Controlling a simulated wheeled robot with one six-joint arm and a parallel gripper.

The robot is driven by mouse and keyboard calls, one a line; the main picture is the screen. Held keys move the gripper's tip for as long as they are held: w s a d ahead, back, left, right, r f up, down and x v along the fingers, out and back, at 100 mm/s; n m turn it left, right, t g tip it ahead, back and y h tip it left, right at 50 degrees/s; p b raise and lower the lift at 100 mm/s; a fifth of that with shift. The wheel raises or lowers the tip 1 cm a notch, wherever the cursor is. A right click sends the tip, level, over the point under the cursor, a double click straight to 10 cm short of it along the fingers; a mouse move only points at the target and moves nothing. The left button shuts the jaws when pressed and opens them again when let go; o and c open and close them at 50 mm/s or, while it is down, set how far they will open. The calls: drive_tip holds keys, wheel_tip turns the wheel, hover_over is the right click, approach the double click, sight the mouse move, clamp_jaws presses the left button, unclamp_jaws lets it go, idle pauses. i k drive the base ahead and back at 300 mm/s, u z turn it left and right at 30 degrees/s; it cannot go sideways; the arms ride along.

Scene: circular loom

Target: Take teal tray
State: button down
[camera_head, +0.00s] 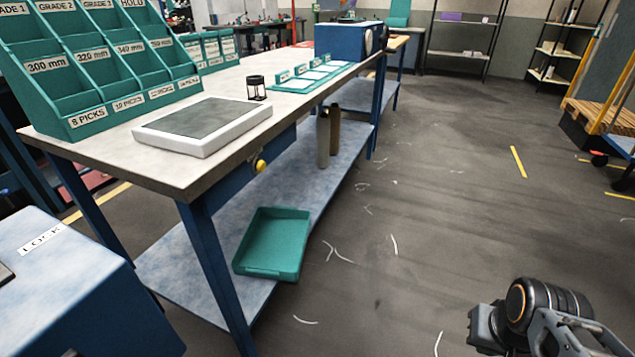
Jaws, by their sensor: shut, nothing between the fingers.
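The teal tray (272,243) is a shallow, open, empty rectangular tray. It sits on the lower shelf of the workbench, at the shelf's near end, and its right side reaches the shelf's outer edge. My gripper (487,328) is at the bottom right of the view, partly cut off by the frame's edge. It is shut and empty, over the open floor to the right of the tray and well apart from it.
The workbench top (180,180) overhangs the shelf (185,290), and a blue leg (212,270) stands left of the tray. Two bottles (323,138) stand farther back on the shelf. A blue cabinet (60,285) is at the near left.

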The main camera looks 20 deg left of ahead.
sight(273, 246)
drive_tip(key=i, duration=2.85)
drive_tip(key=u, duration=3.45)
drive_tip(key=i, duration=0.5)
drive_tip(key=z, duration=0.1)
